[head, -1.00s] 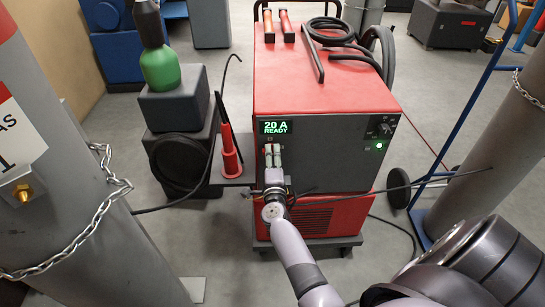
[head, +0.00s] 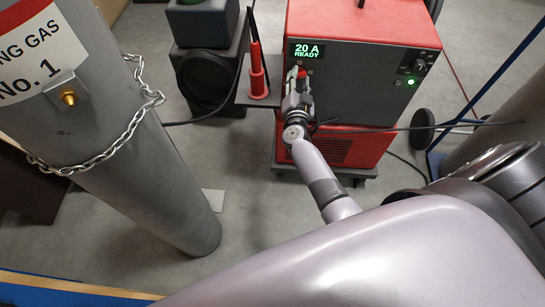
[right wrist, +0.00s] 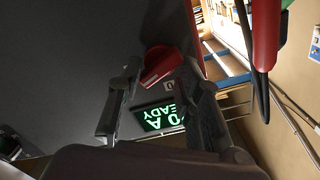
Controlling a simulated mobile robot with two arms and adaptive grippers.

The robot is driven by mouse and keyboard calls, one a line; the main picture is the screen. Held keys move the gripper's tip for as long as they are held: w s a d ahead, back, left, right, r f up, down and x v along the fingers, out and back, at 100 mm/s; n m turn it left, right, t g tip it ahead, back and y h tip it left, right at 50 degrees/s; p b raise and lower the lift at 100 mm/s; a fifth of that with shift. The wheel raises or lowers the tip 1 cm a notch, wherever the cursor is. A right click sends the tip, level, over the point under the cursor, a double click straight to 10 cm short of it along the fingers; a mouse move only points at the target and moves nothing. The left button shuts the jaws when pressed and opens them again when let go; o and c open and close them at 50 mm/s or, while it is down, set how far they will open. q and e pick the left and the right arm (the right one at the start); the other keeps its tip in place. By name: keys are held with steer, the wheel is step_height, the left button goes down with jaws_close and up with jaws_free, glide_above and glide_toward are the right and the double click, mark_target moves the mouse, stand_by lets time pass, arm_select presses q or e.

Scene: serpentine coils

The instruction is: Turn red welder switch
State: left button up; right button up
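The welder is a red box (head: 385,22) with a dark front panel (head: 375,95). A green display (head: 306,50) reads "20 A READY"; it shows upside down in the right wrist view (right wrist: 160,117). The red switch (right wrist: 160,66) sits on the panel beside the display. In the head view a bit of the switch (head: 302,73) shows at my right gripper (head: 298,74). In the right wrist view the fingers of the right gripper (right wrist: 160,88) are spread, with the switch between and beyond the tips. I cannot tell if they touch it. My left gripper is not in view.
A red torch (head: 257,78) stands on a side shelf left of the right gripper. A grey gas cylinder (head: 125,150) with a chain is at left. Floor between cylinder and welder is clear.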

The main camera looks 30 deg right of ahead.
steer(key=n, duration=0.3)
steer(key=shift+f, duration=0.1)
steer(key=n+b, duration=0.1)
steer(key=n, duration=0.2)
steer(key=a+p+v, duration=0.1)
steer(key=p+v, duration=0.1)
steer(key=v, duration=1.6)
steer(key=s+a+f+n+g+y+p, duration=0.1)
steer(key=a+f+n+y, duration=0.1)
steer(key=f, duration=0.4)
steer(key=s+a+f+n+g+y+p, duration=0.1)
steer(key=s+a+f+n+y+p, duration=0.1)
steer(key=a+f+y, duration=0.2)
steer(key=s+a+f+n+g+y+p, duration=0.1)
steer(key=s+a+f+n+y, duration=0.1)
steer(key=f, duration=0.6)
steer(key=shift+s+a+n+y, duration=0.25)
steer(key=shift+a+n+y, duration=0.3)
steer(key=shift+a, duration=0.25)
steer(key=shift+f, duration=0.1)
